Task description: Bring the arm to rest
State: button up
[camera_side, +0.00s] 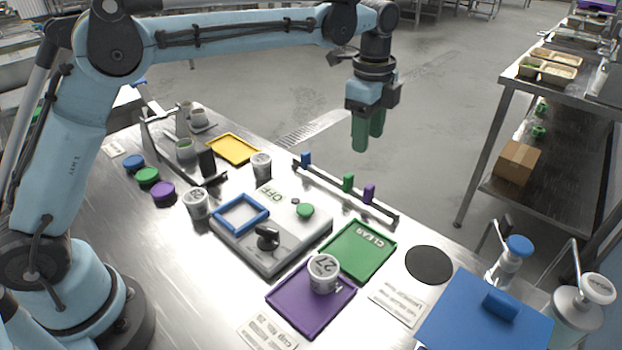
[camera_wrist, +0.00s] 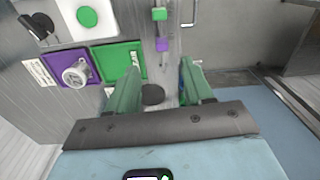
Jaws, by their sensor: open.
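My gripper (camera_side: 368,136) hangs in the air above the far edge of the steel table, with green fingers pointing down. It is open and nothing is between the fingers. In the wrist view the two green fingers (camera_wrist: 158,92) stand apart, with the table and a black disc visible below them. My arm reaches across from the left, its forearm raised high over the table.
A white cup marked 27 (camera_side: 323,272) stands on the purple tray (camera_side: 290,316), beside the green tray (camera_side: 375,238). A scale (camera_side: 285,262) with a blue frame, a rail with coloured clips (camera_side: 380,208), a blue lid board (camera_side: 460,320) and dispensers (camera_side: 580,305) crowd the table.

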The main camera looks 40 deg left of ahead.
jog(key=s+a+r+n+t, duration=0.2)
jog(key=s+a+r+n, duration=0.2)
jog(key=s+a+n, duration=0.15)
jog(key=s+a+f+n+t, duration=0.2)
jog(key=s+n, duration=0.3)
jog(key=s, duration=0.3)
jog(key=s+a+f+n+t, duration=0.2)
jog(key=s+a+f+n, duration=0.2)
jog(key=s+n, duration=0.2)
jog(key=shift+s+a+t, duration=0.15)
jog(key=shift+s+t, duration=0.25)
jog(key=shift+s, duration=0.55)
